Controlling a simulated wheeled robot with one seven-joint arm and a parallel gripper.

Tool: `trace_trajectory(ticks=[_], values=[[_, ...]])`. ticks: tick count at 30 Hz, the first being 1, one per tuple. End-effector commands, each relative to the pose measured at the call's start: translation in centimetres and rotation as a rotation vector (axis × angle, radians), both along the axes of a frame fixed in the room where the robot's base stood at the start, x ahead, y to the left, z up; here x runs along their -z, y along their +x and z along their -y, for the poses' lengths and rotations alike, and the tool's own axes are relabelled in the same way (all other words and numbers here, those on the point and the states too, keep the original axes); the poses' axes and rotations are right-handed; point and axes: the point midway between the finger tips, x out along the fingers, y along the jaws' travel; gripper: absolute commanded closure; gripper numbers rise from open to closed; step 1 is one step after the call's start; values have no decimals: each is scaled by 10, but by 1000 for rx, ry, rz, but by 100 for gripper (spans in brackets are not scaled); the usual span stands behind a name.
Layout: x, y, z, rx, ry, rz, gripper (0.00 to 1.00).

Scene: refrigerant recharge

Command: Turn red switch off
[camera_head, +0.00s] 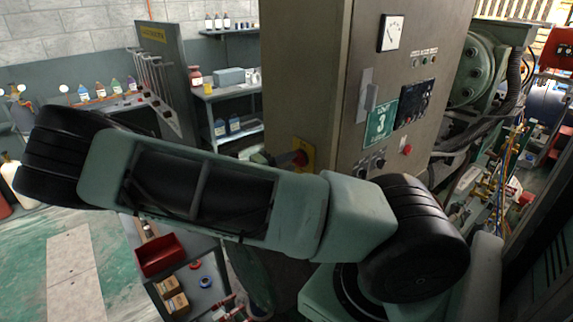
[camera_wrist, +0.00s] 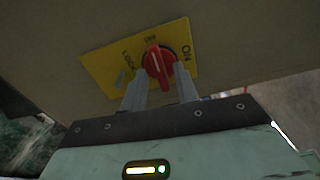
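The red switch (camera_wrist: 157,64) is a round rotary knob with a raised grip bar. It sits on a yellow plate (camera_wrist: 97,72) marked LOCK at left and ON at right; the small top label is hard to read. The bar stands nearly upright in the wrist view, its upper end near the top label. My gripper (camera_wrist: 161,86) is open, with one finger on each side of the bar's lower end. I cannot tell whether they touch it. In the head view the red switch (camera_head: 299,158) shows on the cabinet's left face; my arm hides most of the gripper.
The tall grey cabinet (camera_head: 304,85) carries a gauge (camera_head: 392,32), a green sign (camera_head: 381,122) and a red button (camera_head: 406,149) on its front. Shelves with bottles stand behind at left. A cart with a red bin (camera_head: 161,254) is below my arm. Pipes and machinery crowd the right.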

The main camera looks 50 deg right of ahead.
Motion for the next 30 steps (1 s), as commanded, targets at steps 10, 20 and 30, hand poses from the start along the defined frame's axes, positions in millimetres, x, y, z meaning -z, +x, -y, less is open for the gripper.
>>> trace_trajectory(ticks=[10, 20, 30], values=[[0, 1, -4, -1, 1, 4, 70], [0, 8, -34, -1, 0, 6, 70], [1, 16, -66, -1, 0, 6, 70]])
